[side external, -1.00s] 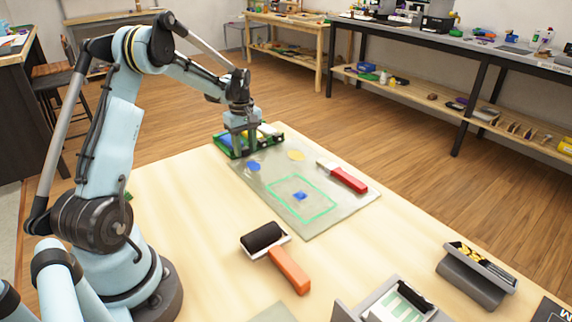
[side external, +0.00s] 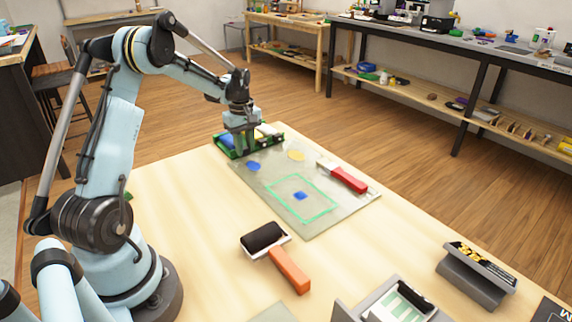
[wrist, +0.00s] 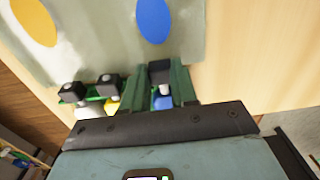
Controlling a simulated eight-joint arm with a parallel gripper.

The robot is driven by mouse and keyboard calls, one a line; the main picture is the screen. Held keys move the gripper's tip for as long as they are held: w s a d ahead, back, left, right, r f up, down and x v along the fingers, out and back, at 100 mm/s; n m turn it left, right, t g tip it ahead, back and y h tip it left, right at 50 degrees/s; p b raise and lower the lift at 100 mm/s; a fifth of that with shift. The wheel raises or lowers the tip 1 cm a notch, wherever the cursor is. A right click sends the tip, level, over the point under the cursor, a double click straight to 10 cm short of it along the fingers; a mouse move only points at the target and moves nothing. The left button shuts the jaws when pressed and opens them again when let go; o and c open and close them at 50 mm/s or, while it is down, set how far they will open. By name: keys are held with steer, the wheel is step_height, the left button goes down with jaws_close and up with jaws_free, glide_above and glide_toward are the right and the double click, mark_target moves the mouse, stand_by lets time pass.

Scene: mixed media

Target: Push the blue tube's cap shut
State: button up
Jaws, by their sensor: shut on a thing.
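The blue tube (wrist: 163,102) lies in a green rack, with its black cap (wrist: 160,72) toward the mat in the wrist view. My gripper (wrist: 166,84) has its two green fingers closed in on either side of the tube at its cap end. In the side view my gripper (side external: 243,150) points down at the green rack (side external: 274,145) at the table's far end. The blue tube's body (side external: 227,141) shows there left of the fingers. My palm hides most of the tube in the wrist view. I cannot tell whether the cap is fully seated.
White and yellow tubes with black caps (wrist: 107,84) lie left of my fingers in the wrist view. A grey-green mat (side external: 325,222) with paint spots lies before the rack. A red-handled tool (side external: 348,180) and an orange-handled roller (side external: 290,270) lie nearer.

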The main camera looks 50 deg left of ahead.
steer(key=shift+a, duration=0.65)
stand_by(0.4)
steer(key=o, duration=0.5)
steer(key=shift+o, duration=0.2)
steer(key=shift+r, duration=3.5)
steer(key=shift+d, duration=0.1)
